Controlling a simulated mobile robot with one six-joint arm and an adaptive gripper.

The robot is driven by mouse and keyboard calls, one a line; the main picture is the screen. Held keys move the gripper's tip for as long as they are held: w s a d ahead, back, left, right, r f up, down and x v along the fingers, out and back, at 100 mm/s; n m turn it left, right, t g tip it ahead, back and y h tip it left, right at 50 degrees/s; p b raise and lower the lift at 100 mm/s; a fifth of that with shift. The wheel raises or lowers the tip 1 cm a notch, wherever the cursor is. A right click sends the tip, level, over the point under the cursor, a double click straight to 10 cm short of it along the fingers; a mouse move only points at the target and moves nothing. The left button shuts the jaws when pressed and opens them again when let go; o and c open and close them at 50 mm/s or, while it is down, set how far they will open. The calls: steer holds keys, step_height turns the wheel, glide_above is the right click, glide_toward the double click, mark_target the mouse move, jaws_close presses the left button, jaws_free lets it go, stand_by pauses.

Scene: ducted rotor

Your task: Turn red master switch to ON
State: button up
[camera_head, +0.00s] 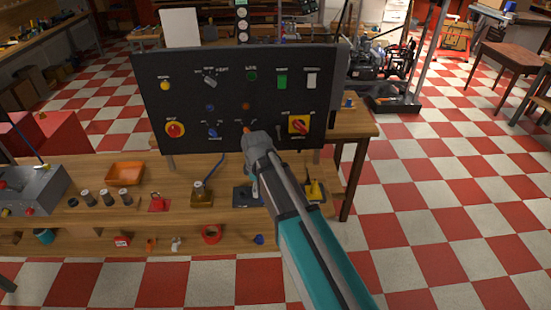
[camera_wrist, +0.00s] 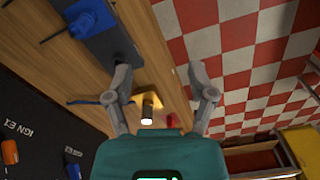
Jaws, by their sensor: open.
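A black control panel (camera_head: 225,105) stands upright at the back of the wooden bench. The red master switch (camera_head: 299,125) is a red rotary knob on a yellow square plate, low on the panel's right side. Its label is too small to read, so I cannot tell its setting. My gripper (camera_head: 252,138) is in front of the panel, left of the switch and apart from it in the picture. In the wrist view my gripper (camera_wrist: 160,74) has its two fingers spread, with nothing held between them. The switch does not show in the wrist view.
A round red button on yellow (camera_head: 175,129) sits low left on the panel. Orange and blue toggles (camera_wrist: 10,152) show beside my gripper in the wrist view. An orange tray (camera_head: 125,173) and several small parts lie on the bench (camera_head: 100,230). Open checkered floor lies right.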

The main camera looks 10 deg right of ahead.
steer(key=s+d+m, duration=1.2)
steer(key=d+m, duration=0.2)
steer(key=d, duration=0.1)
steer(key=shift+s+d, duration=0.3)
steer(key=shift+d, duration=0.1)
